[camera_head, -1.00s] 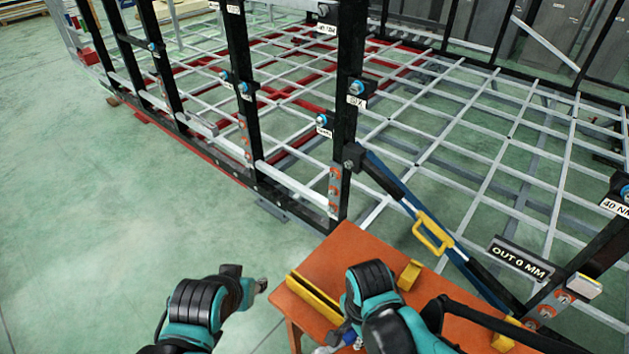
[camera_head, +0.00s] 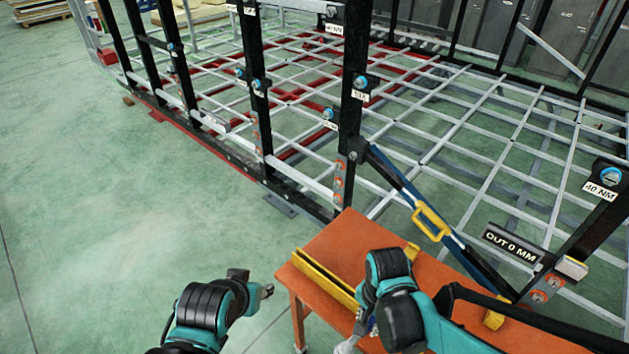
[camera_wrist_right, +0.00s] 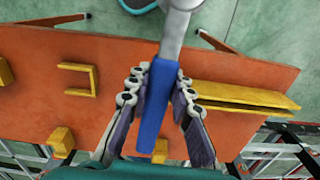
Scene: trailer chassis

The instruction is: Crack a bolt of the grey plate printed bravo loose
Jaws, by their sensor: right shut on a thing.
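My right gripper (camera_wrist_right: 158,88) is shut on the blue handle (camera_wrist_right: 155,110) of a tool with a grey shaft, over the orange table. The tool's far end is cut off in the right wrist view. In the head view my right arm hides most of this grip. My left gripper (camera_head: 262,290) is empty, left of the table; its finger opening is too small to judge. Grey plates with orange-ringed bolts sit on the black posts, one on the near post (camera_head: 339,182) and one at the lower right (camera_head: 545,289). I cannot read bravo on any plate.
The orange table (camera_head: 335,235) carries yellow holders, including a long rail (camera_head: 325,278). A blue-and-black bar with a yellow handle (camera_head: 431,223) slants from the near post past the table. An "OUT 0 MM" sign (camera_head: 513,243) stands right. Open green floor lies left.

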